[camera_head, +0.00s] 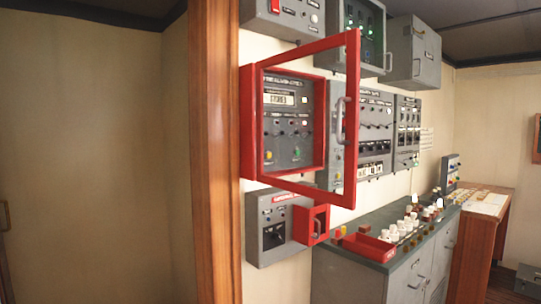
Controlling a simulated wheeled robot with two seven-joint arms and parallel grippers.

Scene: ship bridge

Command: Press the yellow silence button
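A grey panel (289,148) in a red wall-mounted box (250,122) has a small lit display (281,99) near its top, with several small knobs and lights below it. A small yellow button (268,155) sits at its lower left, with a green one (296,152) to its right. Their labels are too small to read. The red-framed door (352,120) of the box stands swung open toward me, with a handle on its frame. The yellow button is seen through the door frame. Neither of my grippers is in view.
Below is a grey box (266,236) with a small red cover (310,225). More grey panels (375,120) hang to the right. A console (400,245) with a red tray (369,247) stands below them. A wooden post (219,150) is at the left.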

